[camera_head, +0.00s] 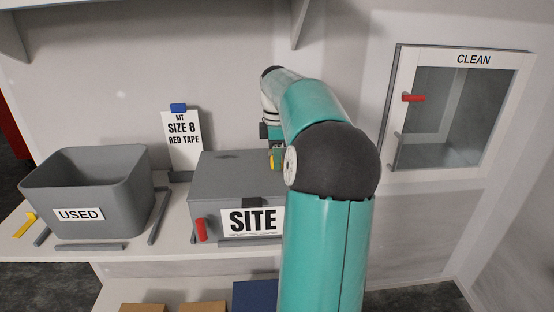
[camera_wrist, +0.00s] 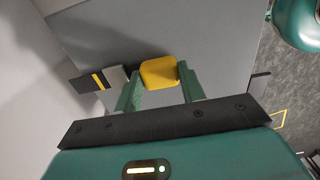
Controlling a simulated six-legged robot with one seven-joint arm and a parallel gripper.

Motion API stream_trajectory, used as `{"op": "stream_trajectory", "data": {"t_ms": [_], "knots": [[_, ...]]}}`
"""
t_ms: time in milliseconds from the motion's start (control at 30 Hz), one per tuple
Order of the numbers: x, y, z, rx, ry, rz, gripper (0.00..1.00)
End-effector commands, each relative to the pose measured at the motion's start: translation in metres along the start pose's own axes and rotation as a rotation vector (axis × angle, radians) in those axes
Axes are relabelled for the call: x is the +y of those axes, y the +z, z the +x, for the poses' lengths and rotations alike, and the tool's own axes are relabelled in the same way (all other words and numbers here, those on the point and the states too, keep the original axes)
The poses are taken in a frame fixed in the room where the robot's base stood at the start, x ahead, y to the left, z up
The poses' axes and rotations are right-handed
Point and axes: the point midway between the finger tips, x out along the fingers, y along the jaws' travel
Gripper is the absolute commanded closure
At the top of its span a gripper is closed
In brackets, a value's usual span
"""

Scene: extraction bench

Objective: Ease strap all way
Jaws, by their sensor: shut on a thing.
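In the wrist view my gripper (camera_wrist: 158,78) has its two green fingers on either side of a yellow block-like piece (camera_wrist: 160,70), shut on it. I cannot tell whether this piece is part of the strap. A dark strip with a yellow stripe (camera_wrist: 90,82) lies left of the fingers, beside a small light grey block (camera_wrist: 116,76). In the head view the yellow piece (camera_head: 277,158) shows just above the top of the grey SITE box (camera_head: 230,170), at its back right. My arm hides most of my gripper and the box's right part there.
A grey USED bin (camera_head: 88,167) stands at the left of the bench. A SIZE 8 RED TAPE card (camera_head: 183,142) stands behind the box. A red handle (camera_head: 201,229) is at the box's front left. A CLEAN cabinet (camera_head: 455,115) with a closed glass door hangs at right.

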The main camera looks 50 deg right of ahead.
Motion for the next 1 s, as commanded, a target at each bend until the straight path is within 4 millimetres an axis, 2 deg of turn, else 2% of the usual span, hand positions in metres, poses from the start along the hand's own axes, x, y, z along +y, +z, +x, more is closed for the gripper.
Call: {"op": "stream_trajectory", "data": {"t_ms": [467, 500, 567, 600, 1000], "knots": [[-0.0007, 0.0002, 0.0014, -0.001, -0.002, 0.001, 1.0], [-0.0009, 0.0002, 0.0012, -0.001, -0.002, 0.001, 0.53], [-0.0009, 0.0002, 0.001, -0.001, -0.001, 0.001, 0.41], [-0.0009, 0.0002, 0.001, -0.001, -0.001, 0.0, 0.38], [0.0015, 0.0002, 0.0004, 0.0, 0.002, 0.0, 0.38]]}}
